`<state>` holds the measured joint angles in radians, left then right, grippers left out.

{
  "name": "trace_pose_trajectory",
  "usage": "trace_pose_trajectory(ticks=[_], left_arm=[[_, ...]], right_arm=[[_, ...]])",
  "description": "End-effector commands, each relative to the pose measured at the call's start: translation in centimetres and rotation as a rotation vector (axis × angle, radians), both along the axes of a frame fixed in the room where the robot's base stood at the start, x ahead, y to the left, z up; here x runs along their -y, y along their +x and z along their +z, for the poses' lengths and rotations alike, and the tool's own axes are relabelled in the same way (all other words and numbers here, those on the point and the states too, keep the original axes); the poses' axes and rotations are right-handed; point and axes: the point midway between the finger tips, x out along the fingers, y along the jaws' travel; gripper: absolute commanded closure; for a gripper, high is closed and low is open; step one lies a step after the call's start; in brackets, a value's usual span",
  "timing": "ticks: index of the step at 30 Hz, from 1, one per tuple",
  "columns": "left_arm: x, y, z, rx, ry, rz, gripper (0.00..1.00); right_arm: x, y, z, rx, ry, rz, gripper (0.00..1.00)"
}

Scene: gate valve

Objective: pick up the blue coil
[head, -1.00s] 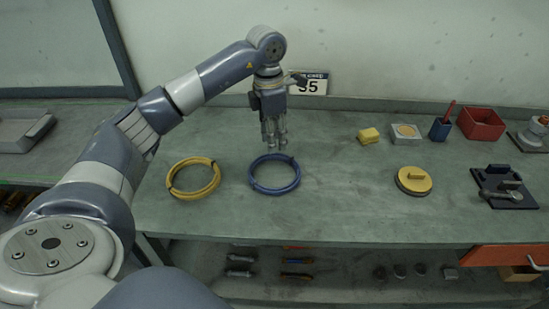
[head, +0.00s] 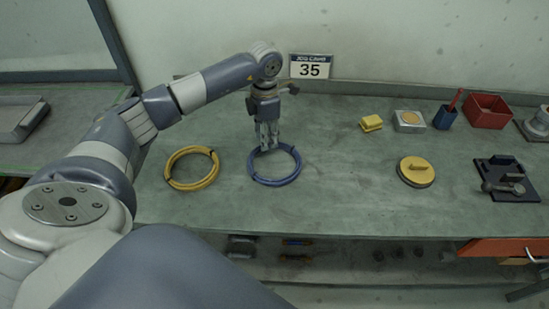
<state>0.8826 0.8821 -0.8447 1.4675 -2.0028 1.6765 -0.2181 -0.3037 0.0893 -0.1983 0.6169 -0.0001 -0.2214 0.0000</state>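The blue coil (head: 275,182) lies flat on the green-grey workbench (head: 330,195), left of the middle of the head view. Dark ties wrap it at its sides. My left gripper (head: 269,149) points straight down at the coil's far rim. Its two fingers look slightly apart, so it appears open. The fingertips overlap the far rim in the picture and hide part of it; whether they touch it I cannot tell. My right gripper is not in view.
A yellow coil (head: 174,182) lies just left of the blue one. The bench middle is clear.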

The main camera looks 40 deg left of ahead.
Motion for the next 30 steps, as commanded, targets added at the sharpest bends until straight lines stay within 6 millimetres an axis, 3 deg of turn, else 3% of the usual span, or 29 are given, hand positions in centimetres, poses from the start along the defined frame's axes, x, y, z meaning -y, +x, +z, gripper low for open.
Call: trace_pose_trajectory(ticks=[4,11,16,30], left_arm=[[0.1,0.0,-1.4,0.0,-0.001,-0.001,0.67],[0.0,0.1,-1.7,0.002,0.0,-0.001,0.67],[0.0,0.1,-1.7,0.002,0.0,-0.001,1.0],[0.0,0.1,-1.4,0.004,0.0,0.0,1.0]], right_arm=[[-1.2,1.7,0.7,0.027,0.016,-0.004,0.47],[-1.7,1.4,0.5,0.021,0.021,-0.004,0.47],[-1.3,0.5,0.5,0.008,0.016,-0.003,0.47],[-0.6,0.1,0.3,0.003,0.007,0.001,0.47]])
